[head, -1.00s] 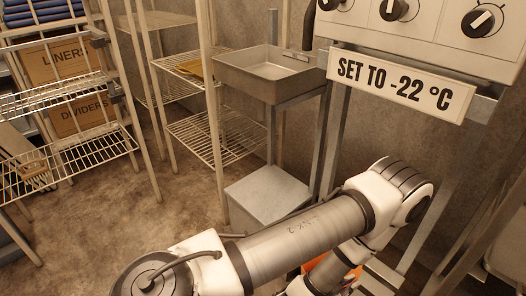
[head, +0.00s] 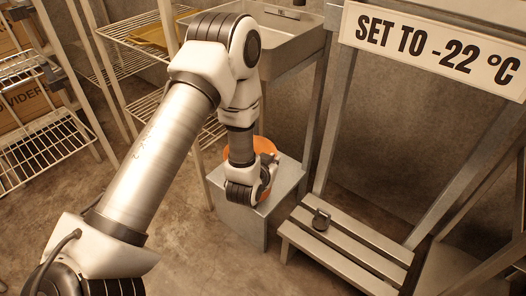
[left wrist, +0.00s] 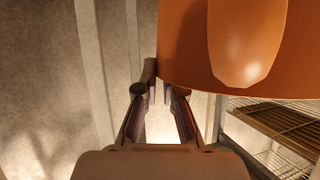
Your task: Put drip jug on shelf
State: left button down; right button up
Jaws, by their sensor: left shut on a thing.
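The wire shelf rack (head: 140,72) stands at the back left, behind my arm. Wire shelving (left wrist: 275,125) also shows at the right in the left wrist view. My right gripper is out of view.
The grey box (head: 285,185) stands on the floor below a metal sink (head: 285,45). A yellow tray (head: 150,36) lies on the rack. Another wire rack (head: 45,140) is at far left.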

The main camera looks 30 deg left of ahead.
aim_at(271, 151)
pick_arm(q)
jog(key=w+a, duration=0.1)
jog(key=w, duration=0.1)
jog(key=w+a+b, duration=0.1)
jog(key=w+a, duration=0.1)
jog(key=w+a+f, duration=0.1)
jog(key=shift+w+a, duration=0.15)
jog(key=shift+w, duration=0.25)
jog(key=shift+w+a+f+b, duration=0.1)
jog(key=shift+w+a+b, duration=0.1)
jog(key=shift+w+b, duration=0.1)
notch_tip(271, 151, down, 3)
jog(key=shift+f+b, duration=0.2)
jog(key=shift+b, duration=0.7)
jog(key=shift+s+r, duration=0.1)
jog(key=shift+r, duration=0.05)
jog(key=c, duration=1.3)
grip_release()
